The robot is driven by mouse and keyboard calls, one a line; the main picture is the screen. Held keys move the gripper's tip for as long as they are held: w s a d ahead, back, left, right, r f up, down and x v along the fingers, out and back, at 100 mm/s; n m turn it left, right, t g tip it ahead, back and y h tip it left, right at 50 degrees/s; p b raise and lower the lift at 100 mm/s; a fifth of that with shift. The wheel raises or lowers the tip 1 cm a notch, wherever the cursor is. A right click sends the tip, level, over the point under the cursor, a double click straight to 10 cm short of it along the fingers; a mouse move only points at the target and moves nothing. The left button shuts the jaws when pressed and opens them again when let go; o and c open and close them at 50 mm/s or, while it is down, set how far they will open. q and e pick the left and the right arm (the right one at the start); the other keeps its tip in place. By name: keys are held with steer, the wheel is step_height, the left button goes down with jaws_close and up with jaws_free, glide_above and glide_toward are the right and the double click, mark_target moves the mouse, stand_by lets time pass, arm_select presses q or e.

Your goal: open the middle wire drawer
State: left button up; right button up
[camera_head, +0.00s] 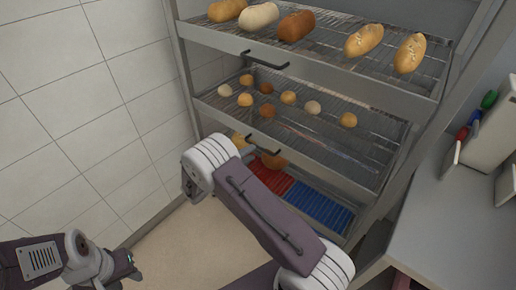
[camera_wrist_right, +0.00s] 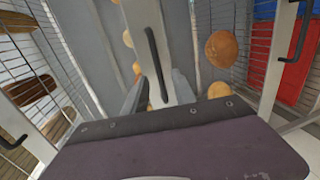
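The middle wire drawer (camera_head: 310,157) holds several small rolls and has a dark bar handle (camera_head: 262,149) on its pale front. It looks pushed in, level with the drawer above. In the right wrist view the handle (camera_wrist_right: 155,62) runs upright in the picture, straight ahead of my right gripper (camera_wrist_right: 158,92). The grey fingers stand apart on either side of the drawer front, near the handle's lower end; I cannot tell whether they touch it. In the head view my right wrist hides that gripper. My left gripper (camera_head: 128,264) is low at the left, away from the rack.
The top wire drawer (camera_head: 320,72) carries several loaves and has its own handle (camera_head: 264,60). Below are a red bin (camera_head: 272,182) and a blue bin (camera_head: 316,208). A tiled wall (camera_head: 75,100) stands left; a grey counter (camera_head: 450,225) stands right. Floor is free before the rack.

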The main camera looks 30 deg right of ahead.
mark_target(259, 147)
steer(key=x, duration=0.6)
steer(key=shift+s+d, duration=0.1)
steer(key=shift+r, duration=0.1)
jaws_close()
stand_by(1.1)
